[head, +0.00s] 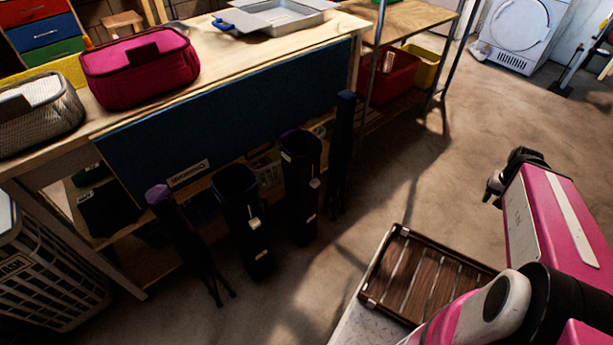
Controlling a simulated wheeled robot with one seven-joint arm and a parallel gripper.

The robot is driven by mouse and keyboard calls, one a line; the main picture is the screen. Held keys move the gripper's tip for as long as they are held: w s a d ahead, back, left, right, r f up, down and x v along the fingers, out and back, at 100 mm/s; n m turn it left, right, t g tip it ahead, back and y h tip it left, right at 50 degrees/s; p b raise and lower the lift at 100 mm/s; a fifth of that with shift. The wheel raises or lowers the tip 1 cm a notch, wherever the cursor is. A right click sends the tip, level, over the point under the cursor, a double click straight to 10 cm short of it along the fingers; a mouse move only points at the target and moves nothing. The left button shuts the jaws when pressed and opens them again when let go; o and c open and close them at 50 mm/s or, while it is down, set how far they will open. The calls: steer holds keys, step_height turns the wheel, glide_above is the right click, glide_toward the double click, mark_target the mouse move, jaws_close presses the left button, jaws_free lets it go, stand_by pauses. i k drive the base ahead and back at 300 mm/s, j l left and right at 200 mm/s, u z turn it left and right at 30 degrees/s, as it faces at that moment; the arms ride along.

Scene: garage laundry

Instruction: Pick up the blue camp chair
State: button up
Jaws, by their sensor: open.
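Several dark, slim upright items lean against the front of the workbench. A folded dark-blue one with thin legs (343,140) stands at the right end. A folded purple-blue one with splayed thin legs (178,222) stands at the left end. Between them are a black tube-shaped bag (242,205) and a dark purple bag (300,175), both with pale tags. In this dim light I cannot tell for sure which is the blue camp chair. My gripper (496,187) is at the right, open, well apart from all of them. Its fingers are small and partly hidden.
The wooden workbench (225,75) has a blue front panel (240,110). A magenta case (140,68) and a metal tray (270,16) lie on top. A laundry basket (50,275) stands at lower left. A brown slatted tray (425,270) is at lower right. Open floor (460,140) lies right.

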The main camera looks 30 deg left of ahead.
mark_target(340, 156)
steer(key=u, duration=1.55)
